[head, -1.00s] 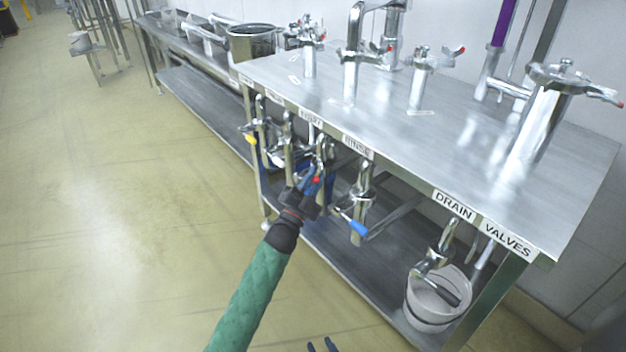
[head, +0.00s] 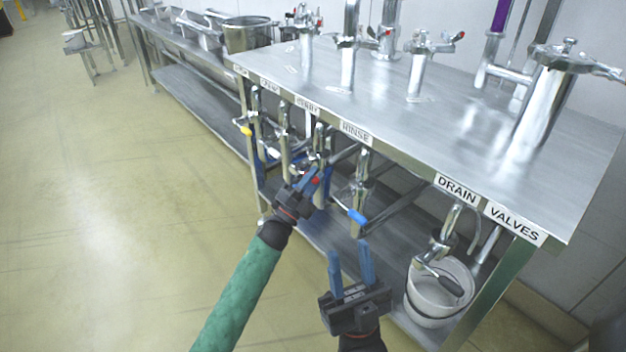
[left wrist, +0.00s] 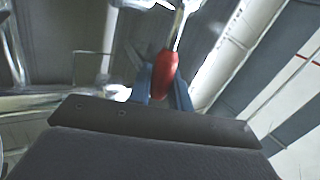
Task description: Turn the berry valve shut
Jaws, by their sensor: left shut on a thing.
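The berry valve hangs under the table's front edge, below a small label (head: 307,105) that is hard to read but looks like BERRY. The gripper partly hides the valve's lower body. My right gripper (head: 350,247) is open and empty, fingers pointing up, in front of the lower shelf.
The rinse valve's blue handle (head: 357,217) is close on the right. A yellow-handled valve (head: 246,131) hangs to the left. A drain valve with a dark handle (head: 446,284) sits over a white bucket (head: 425,304). The floor (head: 110,240) at left is clear.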

